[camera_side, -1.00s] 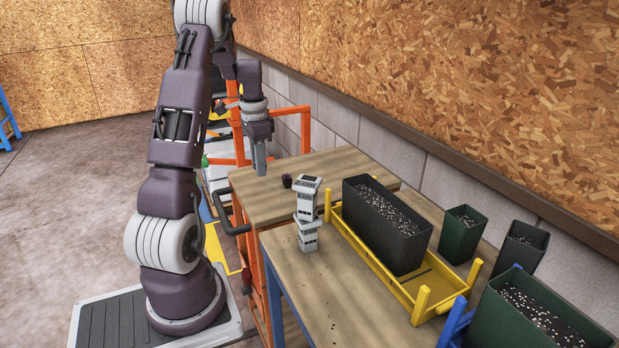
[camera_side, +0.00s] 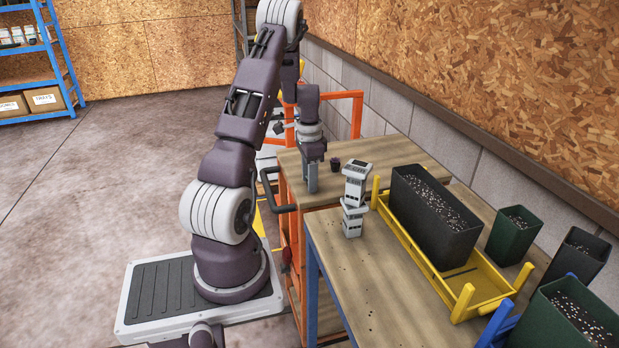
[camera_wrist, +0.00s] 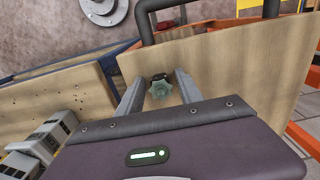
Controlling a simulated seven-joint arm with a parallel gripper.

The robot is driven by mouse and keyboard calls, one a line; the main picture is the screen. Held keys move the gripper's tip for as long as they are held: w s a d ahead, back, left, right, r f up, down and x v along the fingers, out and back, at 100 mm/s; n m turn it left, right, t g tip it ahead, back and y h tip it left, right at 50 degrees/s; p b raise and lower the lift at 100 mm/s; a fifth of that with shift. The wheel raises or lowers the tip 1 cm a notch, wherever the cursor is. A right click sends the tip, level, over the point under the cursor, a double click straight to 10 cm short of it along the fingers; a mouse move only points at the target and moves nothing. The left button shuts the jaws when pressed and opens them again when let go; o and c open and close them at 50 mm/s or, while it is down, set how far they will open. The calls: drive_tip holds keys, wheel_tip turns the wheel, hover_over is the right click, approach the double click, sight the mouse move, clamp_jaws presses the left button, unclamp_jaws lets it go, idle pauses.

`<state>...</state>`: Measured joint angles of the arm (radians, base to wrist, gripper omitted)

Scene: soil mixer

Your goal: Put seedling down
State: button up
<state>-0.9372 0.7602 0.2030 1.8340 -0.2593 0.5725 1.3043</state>
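A seedling (camera_wrist: 160,90), a pale green leafy rosette with a dark part at its far side, shows between the two fingers of my gripper (camera_wrist: 161,77) in the wrist view. The fingers are apart with the seedling between them; whether they press on it is unclear. In the side view my gripper (camera_side: 311,188) points straight down, with its fingertips at or just above the wooden cart top (camera_side: 375,152). The seedling cannot be made out there. A small dark round object (camera_side: 335,165) stands on the cart top just right of the fingers.
Two stacked grey-white devices (camera_side: 354,195) stand on the workbench (camera_side: 370,290) near the cart. A yellow tray (camera_side: 460,295) holds a long black soil planter (camera_side: 435,215). A green pot (camera_side: 513,235) stands beyond it. The cart's dark handle (camera_side: 275,190) is at the left.

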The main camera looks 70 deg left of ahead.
wheel_tip(320, 180, up, 12)
drive_tip(key=w+d+r, duration=0.1)
drive_tip(key=d+r, duration=0.2)
drive_tip(key=d, duration=0.2)
drive_tip(key=w+d+r+t, duration=0.1)
drive_tip(key=w+d+r, duration=0.1)
drive_tip(key=d, duration=0.4)
drive_tip(key=w+d+r+t, duration=0.1)
drive_tip(key=d+r, duration=0.4)
drive_tip(key=d, duration=0.1)
drive_tip(key=shift+w+d+r+y, duration=0.1)
drive_tip(key=shift+w+y, duration=0.2)
drive_tip(key=shift+y, duration=0.1)
drive_tip(key=s+d+r+t, duration=0.1)
drive_tip(key=s+d+r, duration=0.15)
drive_tip(key=d, duration=0.45)
drive_tip(key=s+d+r+t, duration=0.1)
drive_tip(key=s+d, duration=0.2)
drive_tip(key=d, duration=0.5)
drive_tip(key=s+d+f+t, duration=0.1)
drive_tip(key=s+d, duration=0.5)
drive_tip(key=s, duration=0.2)
drive_tip(key=shift+d+f+t+h, duration=0.25)
drive_tip(key=shift+f+t+h, duration=0.05)
drive_tip(key=shift+f+h, duration=0.1)
